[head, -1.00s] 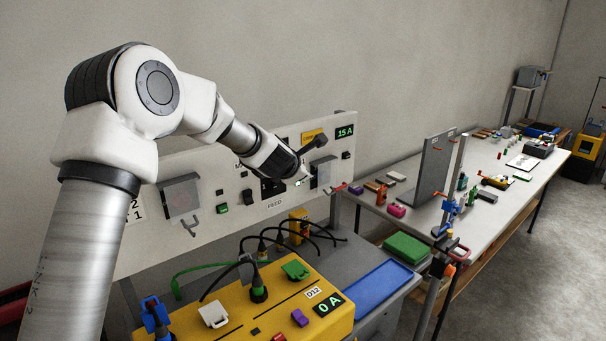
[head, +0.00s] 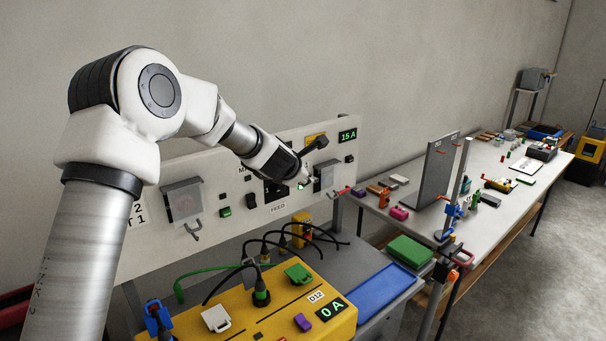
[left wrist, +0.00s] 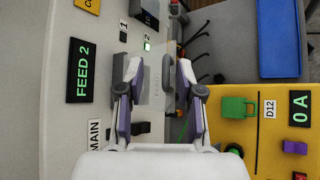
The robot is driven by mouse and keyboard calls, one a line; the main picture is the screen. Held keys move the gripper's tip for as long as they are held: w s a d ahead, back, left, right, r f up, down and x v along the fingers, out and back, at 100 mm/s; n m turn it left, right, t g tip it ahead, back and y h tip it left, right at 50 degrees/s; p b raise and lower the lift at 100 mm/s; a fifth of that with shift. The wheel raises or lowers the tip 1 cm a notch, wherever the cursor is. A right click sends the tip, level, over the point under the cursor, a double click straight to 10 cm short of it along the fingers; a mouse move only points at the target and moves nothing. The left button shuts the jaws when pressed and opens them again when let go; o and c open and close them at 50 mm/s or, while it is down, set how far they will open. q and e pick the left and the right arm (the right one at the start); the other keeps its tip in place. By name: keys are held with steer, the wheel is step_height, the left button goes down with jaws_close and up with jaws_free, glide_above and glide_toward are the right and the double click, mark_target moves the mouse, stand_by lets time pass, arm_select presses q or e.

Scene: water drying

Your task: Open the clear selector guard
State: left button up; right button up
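My left gripper (head: 307,182) is at the white wall panel (head: 262,225), beside a grey, see-through cover (head: 325,177) near the panel's right end. In the left wrist view its two fingers (left wrist: 159,66) stand apart. A clear, faint sheet (left wrist: 156,88) shows between them, standing out from the panel face; I cannot tell whether either finger touches it. Which cover is the selector guard is not certain from the pictures. My right gripper is not in view.
A yellow box (head: 275,315) with cables and a "0 A" display stands below the panel, beside a blue tray (head: 378,288). A black lever (head: 316,143) sticks out above my gripper. A long cluttered table (head: 490,200) is at the right.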

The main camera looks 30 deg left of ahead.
arm_select(q)
steer(key=shift+d+r, duration=0.1)
steer(key=v, duration=1.2)
